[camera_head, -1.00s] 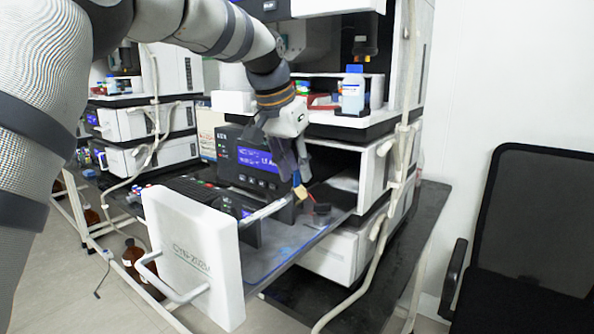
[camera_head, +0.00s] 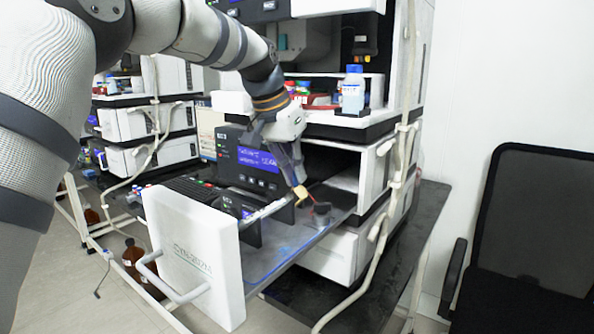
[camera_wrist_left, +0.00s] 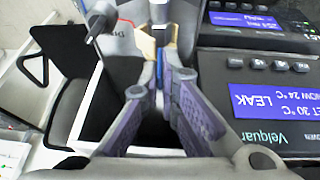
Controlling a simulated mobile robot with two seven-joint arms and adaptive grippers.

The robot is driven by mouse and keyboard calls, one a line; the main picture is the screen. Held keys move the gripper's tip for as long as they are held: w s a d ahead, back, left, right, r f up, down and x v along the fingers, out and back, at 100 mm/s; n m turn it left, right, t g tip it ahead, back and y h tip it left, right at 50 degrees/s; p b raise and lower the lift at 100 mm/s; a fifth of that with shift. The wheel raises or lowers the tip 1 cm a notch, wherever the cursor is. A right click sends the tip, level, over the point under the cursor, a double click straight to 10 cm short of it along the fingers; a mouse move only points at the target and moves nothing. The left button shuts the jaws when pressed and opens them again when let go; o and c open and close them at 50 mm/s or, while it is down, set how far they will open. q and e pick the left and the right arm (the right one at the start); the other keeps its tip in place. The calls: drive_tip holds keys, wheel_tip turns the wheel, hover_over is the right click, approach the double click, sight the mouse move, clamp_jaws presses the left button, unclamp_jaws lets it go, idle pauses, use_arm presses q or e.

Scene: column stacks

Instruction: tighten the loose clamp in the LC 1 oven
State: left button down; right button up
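The LC 1 oven, as I take it, has its white front (camera_head: 190,262) pulled out on a clear tray, with a bar handle. My left gripper (camera_head: 296,183) reaches down over the open tray. A small tan piece (camera_head: 300,193) is right at its fingertips, and a tan piece (camera_wrist_left: 147,45) also shows beyond the fingers in the left wrist view. The purple fingers converge there, and I cannot tell whether they grip it. A short dark cylinder (camera_head: 321,212) stands just right of the tips. I cannot make out the clamp for certain. My right gripper is out of view.
A lit blue display (camera_wrist_left: 256,100) reads LEAK beside the gripper. Instrument modules (camera_head: 365,175) stand behind the tray, with a blue-capped bottle (camera_head: 352,92) above. A black chair (camera_head: 530,240) is at the right. The tray's right part is fairly clear.

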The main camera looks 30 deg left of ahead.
use_arm(q)
drive_tip(key=shift+w+a+f+n+h, duration=0.15)
drive_tip(key=shift+a+h, duration=0.15)
drive_tip(key=shift+h, duration=0.25)
drive_tip(key=shift+s+a+f+n+h, duration=0.15)
drive_tip(key=shift+a+h, duration=0.15)
drive_tip(key=shift+h, duration=0.25)
drive_tip(key=shift+w+a+f+h+b, duration=0.15)
drive_tip(key=shift+a+h+b, duration=0.2)
drive_tip(key=shift+h, duration=0.45)
drive_tip(key=shift+a+f+n+h+b, duration=0.25)
drive_tip(key=shift+a+n+h+b, duration=0.15)
drive_tip(key=shift+h, duration=0.6)
drive_tip(key=shift+a+f+h+b, duration=0.15)
drive_tip(key=shift+h+b, duration=0.1)
drive_tip(key=shift+h, duration=0.25)
drive_tip(key=shift+a+r+h+b, duration=0.1)
drive_tip(key=shift+a+h+b, duration=0.1)
drive_tip(key=shift+h, duration=0.3)
use_arm(e)
drive_tip(key=shift+g, duration=0.7)
drive_tip(key=shift+s+f, duration=1.6)
drive_tip(key=shift+s, duration=0.1)
use_arm(q)
drive_tip(key=c, duration=1.8)
unclamp_jaws()
